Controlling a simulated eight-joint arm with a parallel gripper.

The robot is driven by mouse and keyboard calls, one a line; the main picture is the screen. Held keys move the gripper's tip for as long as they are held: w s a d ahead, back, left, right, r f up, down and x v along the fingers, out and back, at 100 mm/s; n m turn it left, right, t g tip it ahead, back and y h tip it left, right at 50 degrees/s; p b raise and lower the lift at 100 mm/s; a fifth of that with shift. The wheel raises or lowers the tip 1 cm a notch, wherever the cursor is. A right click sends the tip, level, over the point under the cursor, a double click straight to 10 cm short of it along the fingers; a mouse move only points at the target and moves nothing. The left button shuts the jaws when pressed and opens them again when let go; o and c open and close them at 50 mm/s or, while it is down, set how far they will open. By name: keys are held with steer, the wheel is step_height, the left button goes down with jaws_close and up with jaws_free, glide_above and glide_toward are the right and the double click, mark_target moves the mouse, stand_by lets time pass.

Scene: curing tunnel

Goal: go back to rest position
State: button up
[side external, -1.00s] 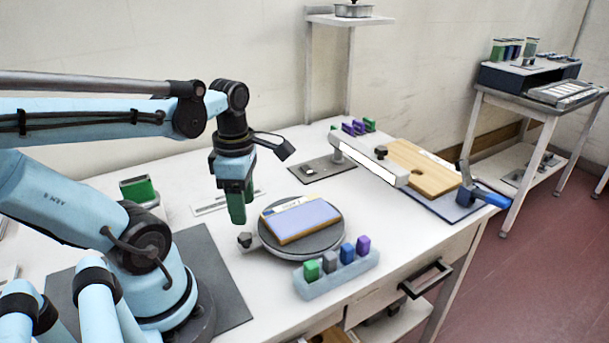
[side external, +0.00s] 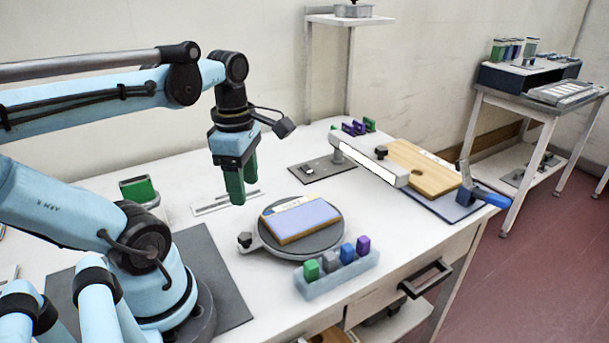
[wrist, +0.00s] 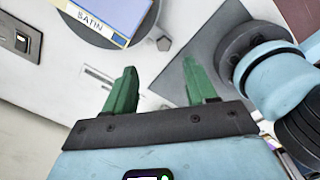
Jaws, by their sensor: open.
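My gripper (side external: 243,192) hangs above the white bench, left of the round turntable, with its green fingers pointing down. In the wrist view my gripper (wrist: 161,88) has its two green fingers spread apart with nothing between them. The grey turntable (side external: 322,241) carries a flat panel (side external: 300,220) with a lilac top and orange-brown edges. The panel also shows in the wrist view (wrist: 122,12), with a label reading SATIN. My gripper is apart from both.
A pale rack (side external: 340,280) of coloured blocks stands in front of the turntable. A white bar lamp (side external: 370,163) reaches toward a wooden board (side external: 425,172) at right. A green block in a holder (side external: 138,190) stands near my base. The bench behind my gripper is mostly clear.

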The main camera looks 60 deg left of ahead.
steer(key=w+d+f+m+t, duration=0.1)
steer(key=w+d+m+t, duration=0.2)
steer(key=m, duration=1)
steer(key=w+d+f+m+t, duration=0.1)
steer(key=w+d+m+t, duration=0.2)
steer(key=m, duration=1.1)
steer(key=w+d, duration=0.2)
steer(key=w, duration=0.2)
steer(key=shift+d+t, duration=0.15)
steer(key=shift+t, duration=0.25)
